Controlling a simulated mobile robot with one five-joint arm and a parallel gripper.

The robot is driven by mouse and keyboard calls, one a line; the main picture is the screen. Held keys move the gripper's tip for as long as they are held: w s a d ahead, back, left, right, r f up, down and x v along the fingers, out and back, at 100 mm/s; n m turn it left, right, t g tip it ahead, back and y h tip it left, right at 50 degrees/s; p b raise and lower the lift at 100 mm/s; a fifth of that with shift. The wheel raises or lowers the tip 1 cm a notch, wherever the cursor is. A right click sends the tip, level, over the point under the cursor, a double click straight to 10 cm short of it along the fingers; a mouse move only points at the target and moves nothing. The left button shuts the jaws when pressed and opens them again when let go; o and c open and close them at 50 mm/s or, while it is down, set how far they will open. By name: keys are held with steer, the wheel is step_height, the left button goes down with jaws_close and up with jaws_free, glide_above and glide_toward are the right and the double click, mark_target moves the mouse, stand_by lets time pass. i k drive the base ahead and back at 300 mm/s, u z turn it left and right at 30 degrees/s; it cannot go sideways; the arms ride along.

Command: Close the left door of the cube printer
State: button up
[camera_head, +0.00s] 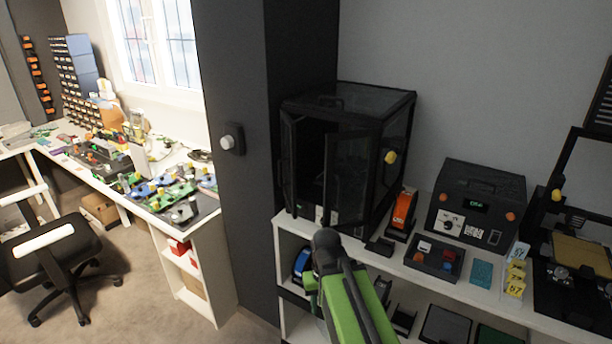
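The cube printer (348,103) is a black box-shaped enclosure with dark clear panels, standing on the left end of the white shelf. Its narrow left door (288,165) stands swung out at the front left edge, seen nearly edge-on. Its right door (352,172) also stands ajar, and a dark gap shows between the two. My green arm reaches up from the bottom of the view. Its dark end, my gripper (326,247), is in front of and below the printer's doors, apparently apart from them. Its fingers cannot be made out.
A tall dark cabinet (233,80) stands close to the printer's left. On the white shelf (440,283) to the right are an orange-and-black device (402,212), a small tray (433,259) and a black control box (478,205). A desk chair (55,255) stands far left. Carpet floor is open between.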

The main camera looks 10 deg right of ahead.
mark_target(289, 159)
steer(key=u, duration=0.25)
steer(key=i, duration=0.4)
steer(key=u, duration=4.8)
steer(key=i, duration=0.1)
steer(key=z, duration=2.4)
steer(key=k, duration=1.1)
steer(key=z, duration=0.55)
steer(key=i, duration=1)
steer(key=u, duration=0.1)
